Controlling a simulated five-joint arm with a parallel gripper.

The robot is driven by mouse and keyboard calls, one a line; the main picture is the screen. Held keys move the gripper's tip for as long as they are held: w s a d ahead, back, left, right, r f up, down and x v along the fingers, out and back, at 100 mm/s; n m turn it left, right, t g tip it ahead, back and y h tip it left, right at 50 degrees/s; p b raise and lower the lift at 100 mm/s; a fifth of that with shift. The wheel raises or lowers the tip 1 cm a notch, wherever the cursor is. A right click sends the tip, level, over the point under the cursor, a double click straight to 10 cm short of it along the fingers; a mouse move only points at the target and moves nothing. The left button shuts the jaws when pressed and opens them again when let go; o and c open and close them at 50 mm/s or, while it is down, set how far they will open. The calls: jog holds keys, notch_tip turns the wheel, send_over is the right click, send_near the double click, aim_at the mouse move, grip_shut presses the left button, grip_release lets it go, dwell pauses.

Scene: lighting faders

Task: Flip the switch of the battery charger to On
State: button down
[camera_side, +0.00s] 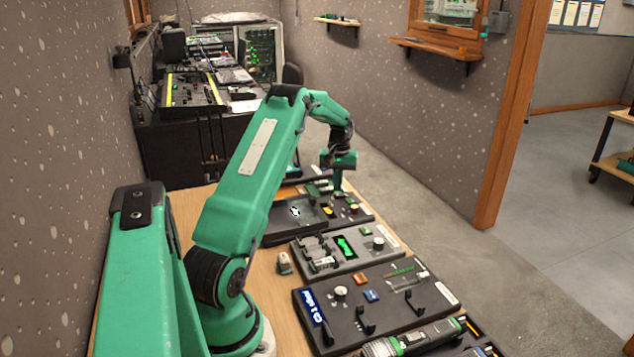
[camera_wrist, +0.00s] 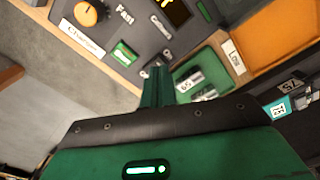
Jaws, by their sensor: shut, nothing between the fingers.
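The battery charger (camera_wrist: 143,42) is a dark panel in the wrist view, marked "Charger" at its corner. It carries an orange knob (camera_wrist: 90,11), a "Fast" label, an orange-lit display (camera_wrist: 178,11) and a small green-framed part (camera_wrist: 125,53) that may be the switch; its setting is too small to read. My gripper (camera_wrist: 156,73) is shut and empty, its fingertips over the charger's near edge, beside a green tray (camera_wrist: 216,60) with batteries (camera_wrist: 188,80). In the side view my gripper (camera_side: 338,188) points down over the far panels. I cannot tell whether it touches.
An orange surface (camera_wrist: 275,35) lies right of the green tray in the wrist view. In the side view, a panel with a green screen (camera_side: 345,246) and a panel with black levers (camera_side: 375,300) stand nearer. A small light object (camera_side: 284,263) stands on the wooden table.

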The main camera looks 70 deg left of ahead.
jog(key=shift+f, duration=1)
dwell(1.3)
jog(key=shift+r, duration=3.55)
jog(key=shift+d+r, duration=0.1)
jog(key=d+r+m+t, duration=0.1)
jog(key=d+r+m, duration=0.1)
jog(key=d+r, duration=0.45)
jog(key=s+d+r+m+t+y, duration=0.15)
jog(key=d+r, duration=0.25)
jog(key=d, duration=0.6)
jog(key=d+r+m+h, duration=0.1)
jog(key=d+r+m, duration=0.1)
jog(key=d+r, duration=0.55)
jog(key=s+d+f+m+t, duration=0.3)
jog(key=s+d+m, duration=0.3)
jog(key=s+d, duration=1)
jog(key=d, duration=0.3)
jog(key=shift+s+f, duration=0.15)
jog(key=shift+s, duration=0.2)
